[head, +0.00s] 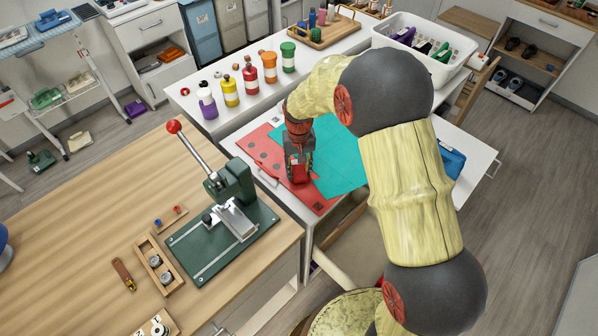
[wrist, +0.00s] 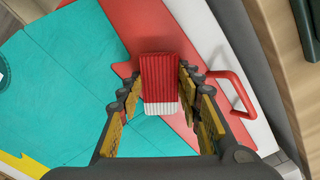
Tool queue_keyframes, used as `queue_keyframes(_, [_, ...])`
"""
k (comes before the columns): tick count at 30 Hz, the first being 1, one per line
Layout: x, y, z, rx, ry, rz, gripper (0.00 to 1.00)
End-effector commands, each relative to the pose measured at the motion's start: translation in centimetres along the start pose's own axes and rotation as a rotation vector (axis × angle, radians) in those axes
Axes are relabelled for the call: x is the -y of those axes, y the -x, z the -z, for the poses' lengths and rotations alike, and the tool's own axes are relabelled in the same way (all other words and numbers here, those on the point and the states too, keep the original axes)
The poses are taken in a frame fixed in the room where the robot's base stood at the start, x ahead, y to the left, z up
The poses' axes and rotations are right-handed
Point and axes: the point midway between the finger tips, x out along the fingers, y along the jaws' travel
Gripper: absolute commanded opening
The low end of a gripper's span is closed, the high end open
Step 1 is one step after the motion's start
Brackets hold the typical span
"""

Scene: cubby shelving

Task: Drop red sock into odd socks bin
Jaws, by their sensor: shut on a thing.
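My gripper (head: 299,172) reaches down over the work surface between the counters. In the wrist view its two yellow-padded fingers are shut on a red ribbed piece with a white end, which I take for the red sock (wrist: 160,80). The sock sits upright between the fingers, over a red sheet. In the head view the gripper mostly hides it. I cannot make out a bin marked for odd socks; the labels on the bins at the back are too small to read.
A red sheet with dark spots (head: 262,150) and a teal mat (head: 340,165) lie below. A green lever press (head: 232,200) stands on the wooden table at left. Colored bottles line the white counter (head: 190,95). A filled white tub (head: 455,70) and blue-grey bins (head: 201,30) are behind.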

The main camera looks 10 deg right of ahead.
Motion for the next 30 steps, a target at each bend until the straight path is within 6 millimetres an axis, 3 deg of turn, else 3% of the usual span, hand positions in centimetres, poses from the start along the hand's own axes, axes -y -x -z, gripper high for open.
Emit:
queue_keyframes(13, [-0.02, -1.07, 0.06, -0.002, 0.000, 0.000, 0.16])
queue_keyframes(14, [-0.02, -1.05, 0.07, -0.002, 0.000, 0.000, 0.36])
queue_keyframes(15, [-0.01, -1.02, 0.07, -0.002, 0.000, 0.000, 0.39])
queue_keyframes(23, [-0.02, -1.00, 0.07, -0.002, 0.000, 0.000, 0.53])
queue_keyframes(30, [-0.02, -0.99, 0.07, -0.002, 0.000, 0.000, 0.53])
